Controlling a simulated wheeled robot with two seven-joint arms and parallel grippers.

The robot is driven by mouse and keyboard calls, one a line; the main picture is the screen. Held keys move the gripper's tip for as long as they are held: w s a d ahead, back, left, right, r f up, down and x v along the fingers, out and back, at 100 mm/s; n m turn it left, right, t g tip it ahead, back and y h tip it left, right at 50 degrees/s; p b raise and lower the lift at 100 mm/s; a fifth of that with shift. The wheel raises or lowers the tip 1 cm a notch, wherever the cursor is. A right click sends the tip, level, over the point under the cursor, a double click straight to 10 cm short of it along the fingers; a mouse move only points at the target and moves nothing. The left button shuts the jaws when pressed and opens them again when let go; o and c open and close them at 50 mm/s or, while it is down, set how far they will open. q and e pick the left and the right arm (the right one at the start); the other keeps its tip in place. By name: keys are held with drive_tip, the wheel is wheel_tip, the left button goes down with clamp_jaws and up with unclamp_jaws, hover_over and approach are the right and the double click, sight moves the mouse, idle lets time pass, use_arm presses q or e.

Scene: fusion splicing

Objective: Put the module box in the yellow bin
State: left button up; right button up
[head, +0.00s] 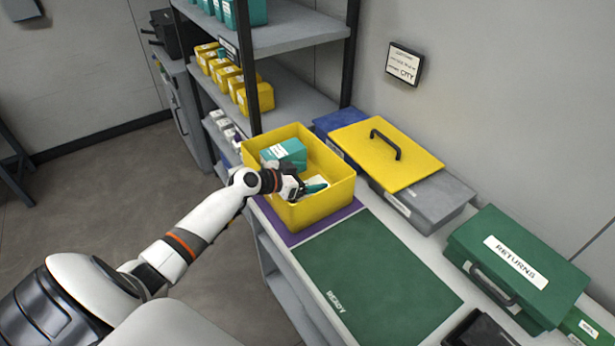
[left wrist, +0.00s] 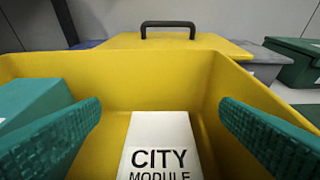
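The yellow bin (head: 325,208) is open and stands on the purple mat at the shelf end of the bench. My left gripper (head: 312,188) reaches into it over the near-left rim. In the left wrist view the white module box (left wrist: 160,143), printed "CITY MODULE", lies inside the bin between my two teal fingers. The fingers are wide apart, with a gap on each side of the box, so the gripper is open. In the head view the module box is mostly hidden by my gripper. My right gripper is out of view.
A teal box (head: 284,153) is also in the bin, at its far left. A yellow lid (head: 385,155) with a black handle lies behind on a grey case (head: 432,202). The green "READY" mat (head: 375,283) is bare. A green "RETURNS" case (head: 515,268) stands at right.

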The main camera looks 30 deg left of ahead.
use_arm(q)
drive_tip(key=shift+s+d+f, duration=0.2)
drive_tip(key=shift+s+f, duration=0.1)
drive_tip(key=shift+f, duration=0.45)
drive_tip(key=shift+r+p, duration=0.4)
drive_tip(key=shift+p, duration=0.2)
drive_tip(key=shift+w+r+p, duration=0.1)
drive_tip(key=shift+r+p, duration=0.3)
drive_tip(key=shift+p, duration=0.25)
drive_tip(key=shift+s+a+f+b, duration=0.15)
drive_tip(key=shift+s+a+b, duration=0.3)
drive_tip(key=shift+s+b, duration=0.2)
drive_tip(key=r+b+v, duration=0.1)
drive_tip(key=b+v, duration=0.1)
drive_tip(key=v, duration=0.8)
drive_tip(key=shift+r, duration=0.2)
drive_tip(key=shift+a, duration=0.15)
